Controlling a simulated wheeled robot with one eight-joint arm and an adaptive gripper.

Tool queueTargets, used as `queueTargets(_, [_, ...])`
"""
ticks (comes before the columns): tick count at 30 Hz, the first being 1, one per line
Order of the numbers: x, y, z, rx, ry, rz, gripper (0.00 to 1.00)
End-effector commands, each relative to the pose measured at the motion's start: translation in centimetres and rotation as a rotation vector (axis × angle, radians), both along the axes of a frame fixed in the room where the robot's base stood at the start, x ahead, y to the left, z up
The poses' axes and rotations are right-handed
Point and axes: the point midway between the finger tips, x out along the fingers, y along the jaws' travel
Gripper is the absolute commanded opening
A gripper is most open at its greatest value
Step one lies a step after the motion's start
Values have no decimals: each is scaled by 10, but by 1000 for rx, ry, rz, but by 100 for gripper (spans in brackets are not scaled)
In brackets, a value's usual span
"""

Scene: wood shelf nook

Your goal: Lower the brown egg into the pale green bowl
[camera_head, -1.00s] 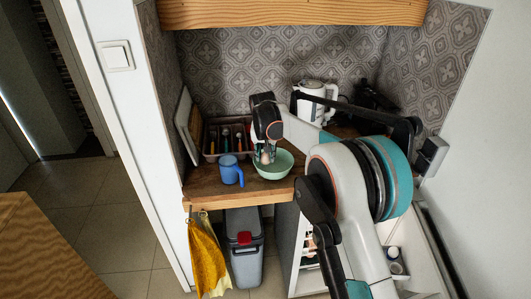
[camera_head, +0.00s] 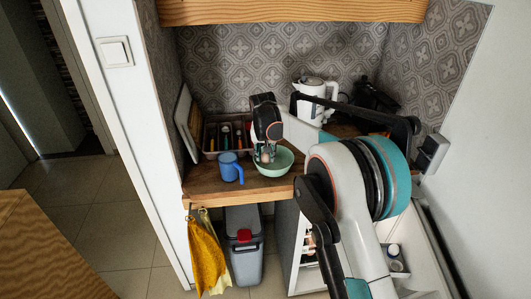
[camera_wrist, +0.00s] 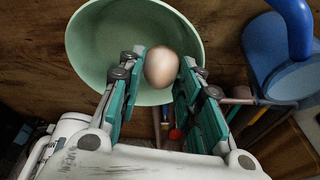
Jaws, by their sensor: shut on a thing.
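The brown egg (camera_wrist: 161,66) is between the two teal fingers of my gripper (camera_wrist: 160,78), which is shut on it. In the wrist view the egg covers part of the pale green bowl (camera_wrist: 92,45). In the head view the bowl (camera_head: 284,163) stands on the wooden counter, and my gripper (camera_head: 267,152) points down over its left part with the egg (camera_head: 265,158) low between the fingers. I cannot tell whether the egg touches the bowl.
A blue mug (camera_head: 229,168) stands on the counter (camera_head: 207,188) just left of the bowl. A utensil tray (camera_head: 210,140) is behind it, and a white kettle (camera_head: 315,100) is at the back. Yellow cloths (camera_head: 207,255) hang below the counter's front edge.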

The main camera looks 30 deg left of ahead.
Motion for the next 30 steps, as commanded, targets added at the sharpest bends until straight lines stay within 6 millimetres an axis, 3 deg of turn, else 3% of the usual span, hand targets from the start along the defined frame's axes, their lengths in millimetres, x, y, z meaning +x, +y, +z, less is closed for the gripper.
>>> queueTargets(28, [0,0,-10,0,0,0,8])
queueTargets(29, [0,0,-10,0,0,0,39])
queueTargets(30, [0,0,-10,0,0,0,48])
